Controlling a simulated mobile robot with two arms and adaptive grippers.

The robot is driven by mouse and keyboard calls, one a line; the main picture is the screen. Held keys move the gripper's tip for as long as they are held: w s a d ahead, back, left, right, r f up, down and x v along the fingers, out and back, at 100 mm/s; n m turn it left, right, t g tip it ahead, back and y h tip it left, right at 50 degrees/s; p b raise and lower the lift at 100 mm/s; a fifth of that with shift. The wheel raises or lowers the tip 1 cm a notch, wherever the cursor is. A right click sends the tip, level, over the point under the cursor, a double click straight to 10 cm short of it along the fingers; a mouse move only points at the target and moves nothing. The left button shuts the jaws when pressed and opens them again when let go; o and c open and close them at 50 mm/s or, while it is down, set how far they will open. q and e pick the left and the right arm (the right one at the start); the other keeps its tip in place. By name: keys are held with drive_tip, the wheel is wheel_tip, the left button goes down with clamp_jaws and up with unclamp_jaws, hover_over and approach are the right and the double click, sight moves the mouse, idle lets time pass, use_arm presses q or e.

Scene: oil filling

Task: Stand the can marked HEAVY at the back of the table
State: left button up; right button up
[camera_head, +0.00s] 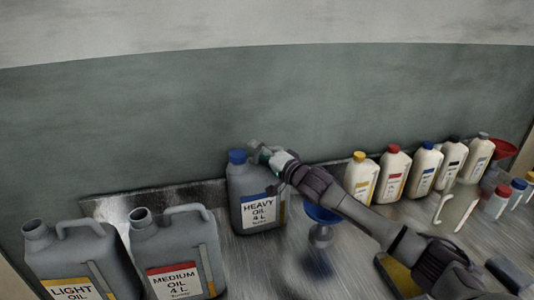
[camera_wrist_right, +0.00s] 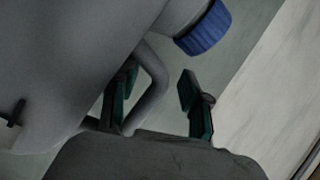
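The HEAVY can (camera_head: 258,211) is grey with a blue cap (camera_head: 237,156) and stands upright at the back of the table, close to the wall. My right gripper (camera_head: 262,155) is at the can's top, by its handle. In the right wrist view the gripper (camera_wrist_right: 158,92) has its fingers apart, with the can's grey handle (camera_wrist_right: 153,85) between them. A gap shows between the handle and the right-hand finger. The blue cap (camera_wrist_right: 203,28) shows above. My left gripper is not in view.
The uncapped MEDIUM can (camera_head: 178,250) and LIGHT can (camera_head: 80,260) stand at the front left. A blue funnel (camera_head: 320,214) is right of the HEAVY can. Several cream bottles (camera_head: 394,174) line the back right of the metal table (camera_head: 270,275). My right arm crosses over the table.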

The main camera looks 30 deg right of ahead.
drive_tip(key=v, duration=1.1)
drive_tip(key=shift+s+d+r, duration=0.2)
drive_tip(key=shift+s+r, duration=0.05)
drive_tip(key=shift+s, duration=0.05)
